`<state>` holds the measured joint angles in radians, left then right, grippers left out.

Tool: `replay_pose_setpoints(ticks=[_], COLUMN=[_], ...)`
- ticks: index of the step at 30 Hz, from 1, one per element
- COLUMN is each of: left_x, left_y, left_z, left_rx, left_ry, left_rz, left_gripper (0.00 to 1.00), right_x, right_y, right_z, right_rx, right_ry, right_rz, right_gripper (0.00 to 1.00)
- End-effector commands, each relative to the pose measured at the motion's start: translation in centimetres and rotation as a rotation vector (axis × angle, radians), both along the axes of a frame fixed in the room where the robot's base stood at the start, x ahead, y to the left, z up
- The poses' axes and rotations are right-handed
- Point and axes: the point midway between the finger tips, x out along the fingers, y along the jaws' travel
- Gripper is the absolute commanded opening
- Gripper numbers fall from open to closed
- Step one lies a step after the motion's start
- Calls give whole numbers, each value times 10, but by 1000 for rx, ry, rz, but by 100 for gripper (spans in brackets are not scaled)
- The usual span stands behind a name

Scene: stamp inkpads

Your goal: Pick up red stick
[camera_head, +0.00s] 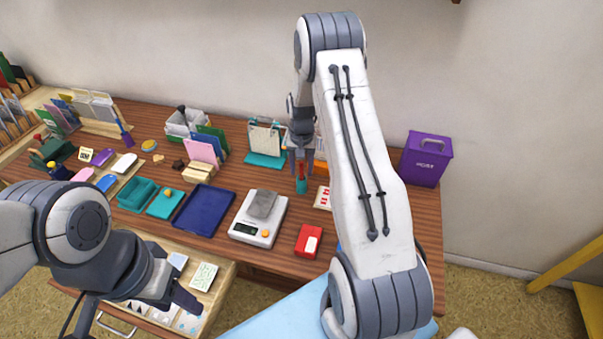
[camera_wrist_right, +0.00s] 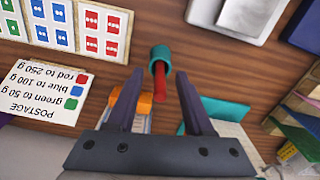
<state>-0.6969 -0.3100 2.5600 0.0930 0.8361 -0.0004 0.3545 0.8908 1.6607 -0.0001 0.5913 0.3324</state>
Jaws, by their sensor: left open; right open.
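In the right wrist view the red stick (camera_wrist_right: 161,88) leans out of the teal cup (camera_wrist_right: 160,55), between the two fingers. My right gripper (camera_head: 300,150) is open just above the stick, with its fingers pointing down; it also shows in the right wrist view (camera_wrist_right: 157,78). I cannot tell whether a finger touches the stick. My left gripper (camera_head: 180,291) is open and empty over the drawer at the front left.
A blue tray (camera_head: 205,211) and a red box (camera_head: 309,240) are nearby. A postage card (camera_wrist_right: 45,90) and an orange item (camera_wrist_right: 145,103) are close to my right gripper. A purple bin (camera_head: 426,160) stands right.

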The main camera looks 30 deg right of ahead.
Motion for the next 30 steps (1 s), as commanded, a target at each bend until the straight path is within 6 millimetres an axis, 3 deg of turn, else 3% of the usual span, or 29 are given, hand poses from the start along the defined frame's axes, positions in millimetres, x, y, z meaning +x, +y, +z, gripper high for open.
replay_pose_setpoints(ticks=[3, 10, 11, 12, 15, 25, 30], left_x=[0, 0, 0, 0, 0, 0, 0], left_y=[0, 0, 0, 0, 0, 0, 0], left_z=[3, 2, 2, 2, 2, 2, -3], left_rx=[0, 0, 0, 0, 0, 0, 0], left_ry=[0, 0, 0, 0, 0, 0, 0], left_rz=[0, 0, 0, 0, 0, 0, 0], left_gripper=[50, 50, 50, 50, 50, 50, 50], right_x=[0, 0, 0, 0, 0, 0, 1], right_y=[0, 0, 0, 0, 0, 0, -1], right_z=[-11, -13, -13, -13, -13, -11, 8], right_rx=[1, 0, 0, 0, 0, 0, -2], right_ry=[1, -2, -2, -2, -2, -2, -6], right_rz=[0, 0, 0, 0, 0, 0, 0], right_gripper=[52, 52, 48, 33, 0, 0, 0])
